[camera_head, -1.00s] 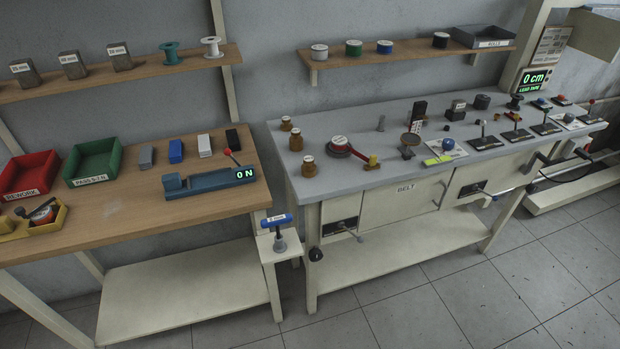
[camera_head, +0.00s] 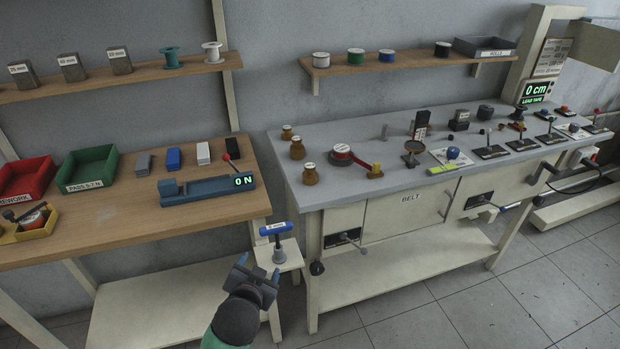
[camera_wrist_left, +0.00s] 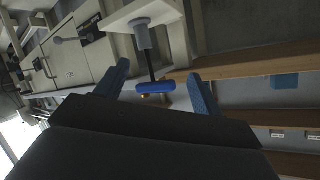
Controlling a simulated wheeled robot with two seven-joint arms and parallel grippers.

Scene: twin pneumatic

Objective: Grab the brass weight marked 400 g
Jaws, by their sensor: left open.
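Three brass weights stand upright on the left end of the grey bench: a rear one (camera_head: 287,132), a middle one (camera_head: 297,151) and a front one (camera_head: 310,177). Each has a white label, too small to read, so I cannot tell which is marked 400 g. My left gripper (camera_head: 258,266) is open and empty, low in front of the gap between the two benches, below and left of the weights. In the left wrist view its blue fingers (camera_wrist_left: 159,76) are spread apart, with no weight between them. My right gripper is not in view.
A blue-handled T-shaped tool (camera_head: 276,229) stands in a small side shelf just beyond my left gripper; its handle also shows in the left wrist view (camera_wrist_left: 155,87). A red tape reel (camera_head: 342,153) lies right of the weights. The wooden bench (camera_head: 120,220) is on the left.

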